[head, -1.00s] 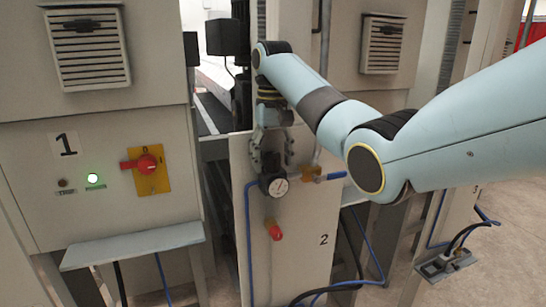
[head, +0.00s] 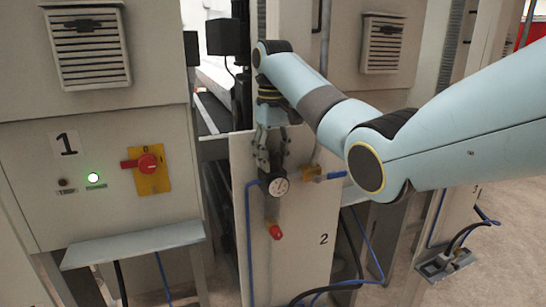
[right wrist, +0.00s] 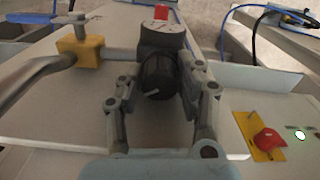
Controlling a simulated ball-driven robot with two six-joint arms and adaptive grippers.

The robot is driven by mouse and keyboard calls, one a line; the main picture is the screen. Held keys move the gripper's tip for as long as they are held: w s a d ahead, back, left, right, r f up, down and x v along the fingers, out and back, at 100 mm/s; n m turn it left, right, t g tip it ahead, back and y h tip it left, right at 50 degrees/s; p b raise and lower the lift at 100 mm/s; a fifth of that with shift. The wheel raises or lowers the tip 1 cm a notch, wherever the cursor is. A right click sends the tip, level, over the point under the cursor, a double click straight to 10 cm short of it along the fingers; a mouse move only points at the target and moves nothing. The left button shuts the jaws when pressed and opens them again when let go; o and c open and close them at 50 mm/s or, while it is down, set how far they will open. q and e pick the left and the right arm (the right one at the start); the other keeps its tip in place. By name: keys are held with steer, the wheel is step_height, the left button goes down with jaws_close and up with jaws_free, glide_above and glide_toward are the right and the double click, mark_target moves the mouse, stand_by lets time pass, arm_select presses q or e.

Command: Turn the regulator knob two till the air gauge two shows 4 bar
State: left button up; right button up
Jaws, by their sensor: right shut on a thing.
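The regulator knob two is a black ribbed cylinder with a white line, in the middle of the right wrist view (right wrist: 157,78). In the head view my right gripper (head: 271,166) hides most of it. In the right wrist view the fingers of my right gripper (right wrist: 161,84) are around the knob, one on each side, shut on it. The air gauge two (head: 278,186) is a round white dial on the regulator just below the gripper. Its rim also shows in the right wrist view (right wrist: 160,25), steeply foreshortened. The needle is too small to read. My left gripper is out of view.
A yellow valve block (head: 311,173) with a blue hose sits right of the gauge. A red fitting (head: 275,232) is below it, on the panel (head: 302,240) marked 2. A red rotary switch (head: 147,163) and a lit green lamp (head: 93,178) are on cabinet 1.

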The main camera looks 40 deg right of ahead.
steer(key=n, duration=0.4)
steer(key=shift+n, duration=0.3)
stand_by(0.3)
steer(key=o, duration=1.1)
steer(key=shift+w, duration=0.1)
steer(key=shift+o, duration=0.2)
